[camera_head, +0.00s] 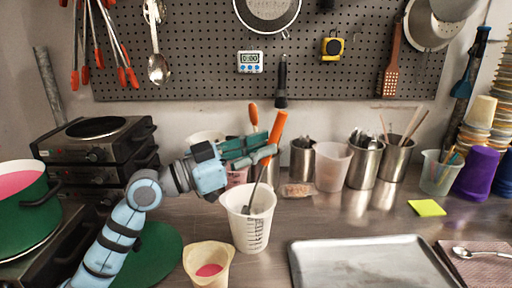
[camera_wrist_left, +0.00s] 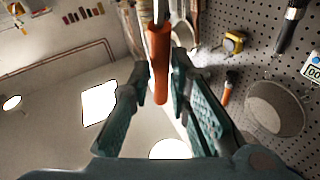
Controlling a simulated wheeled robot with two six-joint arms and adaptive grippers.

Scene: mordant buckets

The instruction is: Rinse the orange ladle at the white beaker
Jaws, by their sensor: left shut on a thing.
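The white beaker (camera_head: 252,232), with measuring marks, stands upright on the steel counter. The orange ladle (camera_head: 277,127) is tilted, its orange handle up and its grey shaft running down into the beaker's mouth. I cannot tell whether its bowl touches the beaker. The left wrist view shows the orange handle (camera_wrist_left: 158,62) between the fingers of my left gripper (camera_wrist_left: 158,88). My right gripper is in neither view.
A cream cup (camera_head: 208,270) with pink liquid stands in front of the beaker. A green pot (camera_head: 22,220) of pink liquid is at the left. A metal tray (camera_head: 370,265) lies at the right. Steel canisters (camera_head: 364,164) and a translucent cup (camera_head: 331,168) stand behind.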

